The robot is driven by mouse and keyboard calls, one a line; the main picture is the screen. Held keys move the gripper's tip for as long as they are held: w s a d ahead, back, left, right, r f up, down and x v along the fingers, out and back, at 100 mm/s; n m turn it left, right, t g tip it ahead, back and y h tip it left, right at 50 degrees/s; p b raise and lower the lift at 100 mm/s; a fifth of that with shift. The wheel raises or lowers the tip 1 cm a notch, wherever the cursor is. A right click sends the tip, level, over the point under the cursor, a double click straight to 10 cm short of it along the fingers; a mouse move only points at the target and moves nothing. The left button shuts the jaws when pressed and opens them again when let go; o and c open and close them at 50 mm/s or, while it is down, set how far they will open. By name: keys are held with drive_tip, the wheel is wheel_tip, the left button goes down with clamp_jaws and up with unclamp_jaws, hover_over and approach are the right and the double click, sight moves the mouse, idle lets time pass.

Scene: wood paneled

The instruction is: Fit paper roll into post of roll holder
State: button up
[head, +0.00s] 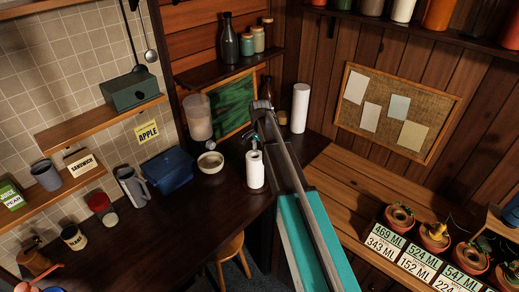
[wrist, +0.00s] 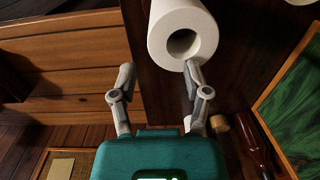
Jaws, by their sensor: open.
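A white paper roll (head: 255,172) stands upright on the dark counter. In the wrist view, the roll (wrist: 160,42) shows its open end and hollow core, with no post visible inside. My gripper (head: 252,142) is just above the roll's top in the head view. In the wrist view, my gripper (wrist: 159,68) is open and empty, its two fingers apart. The right fingertip overlaps the roll's near rim, and I cannot tell whether it touches. The left fingertip is off to the roll's left. I cannot clearly make out a roll holder or its post.
A tall white cylinder (head: 300,108) stands near the corner. Potted plants (head: 436,236) line the right bench. A shelf (head: 222,69) hangs above the counter.

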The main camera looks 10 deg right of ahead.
wheel_tip(320, 180, up, 8)
drive_tip(key=p, duration=0.7)
idle(1.0)
drive_tip(key=s+a+f+n+b, duration=0.1)
drive_tip(key=s+f+n+b, duration=0.4)
drive_tip(key=s+f+b, duration=0.5)
drive_tip(key=s+f+n+b, duration=0.5)
drive_tip(key=s+f+b, duration=0.5)
drive_tip(key=s, duration=0.7)
drive_tip(key=shift+a+n, duration=0.35)
drive_tip(key=shift+n, duration=0.05)
drive_tip(key=shift+f, duration=0.1)
